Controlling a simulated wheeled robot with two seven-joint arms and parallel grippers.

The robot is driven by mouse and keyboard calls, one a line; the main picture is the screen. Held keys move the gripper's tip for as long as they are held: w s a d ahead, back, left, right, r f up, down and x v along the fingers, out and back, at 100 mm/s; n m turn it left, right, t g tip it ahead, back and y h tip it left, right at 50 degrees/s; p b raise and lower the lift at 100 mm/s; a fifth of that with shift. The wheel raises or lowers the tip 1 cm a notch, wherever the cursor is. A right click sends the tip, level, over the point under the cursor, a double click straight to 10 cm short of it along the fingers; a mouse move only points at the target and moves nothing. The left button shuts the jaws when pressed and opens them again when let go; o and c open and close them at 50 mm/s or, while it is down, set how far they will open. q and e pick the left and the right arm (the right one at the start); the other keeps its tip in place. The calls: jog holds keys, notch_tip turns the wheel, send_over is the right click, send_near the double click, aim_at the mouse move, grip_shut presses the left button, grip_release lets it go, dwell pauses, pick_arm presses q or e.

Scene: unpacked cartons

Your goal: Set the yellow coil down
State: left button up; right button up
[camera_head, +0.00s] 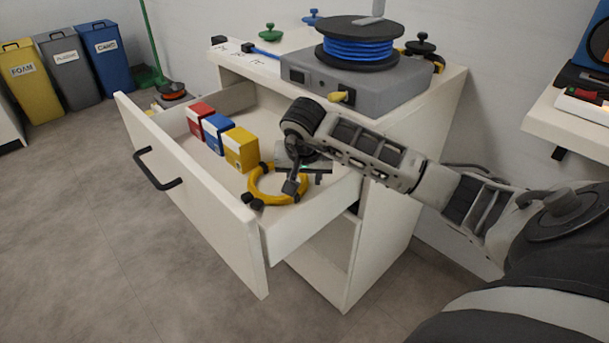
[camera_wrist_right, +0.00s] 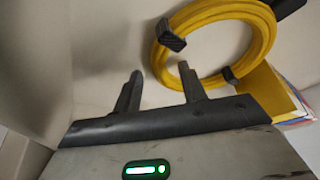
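The yellow coil (camera_head: 268,198) lies in the front right end of the open drawer (camera_head: 190,165). It also shows in the right wrist view (camera_wrist_right: 264,42), a ring with dark clips. My right gripper (camera_head: 295,182) is down in the drawer beside and partly over the coil. In the right wrist view my right gripper (camera_wrist_right: 160,88) has its two fingers apart with nothing between them. The right finger overlaps the coil's edge in the picture; I cannot tell whether they touch. My left gripper is not in view.
Red (camera_head: 200,120), blue (camera_head: 217,133) and yellow (camera_head: 241,150) boxes stand in a row in the drawer, the yellow one near the coil. A grey device (camera_head: 345,85) with a blue cable spool (camera_head: 357,48) stands on the cabinet top. The drawer's front panel (camera_head: 195,195) is a raised edge.

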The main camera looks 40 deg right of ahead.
jog(key=p+v, duration=0.2)
jog(key=v, duration=0.4)
jog(key=shift+w+r, duration=0.1)
jog(key=shift+r, duration=0.1)
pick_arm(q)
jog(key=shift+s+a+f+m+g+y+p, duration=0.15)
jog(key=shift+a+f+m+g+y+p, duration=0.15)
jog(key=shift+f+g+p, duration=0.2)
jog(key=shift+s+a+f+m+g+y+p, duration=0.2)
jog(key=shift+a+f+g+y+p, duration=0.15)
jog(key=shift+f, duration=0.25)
pick_arm(e)
jog(key=v, duration=0.5)
jog(key=shift+s+a+r, duration=0.15)
jog(key=shift+s+r, duration=0.1)
jog(key=shift+r, duration=0.05)
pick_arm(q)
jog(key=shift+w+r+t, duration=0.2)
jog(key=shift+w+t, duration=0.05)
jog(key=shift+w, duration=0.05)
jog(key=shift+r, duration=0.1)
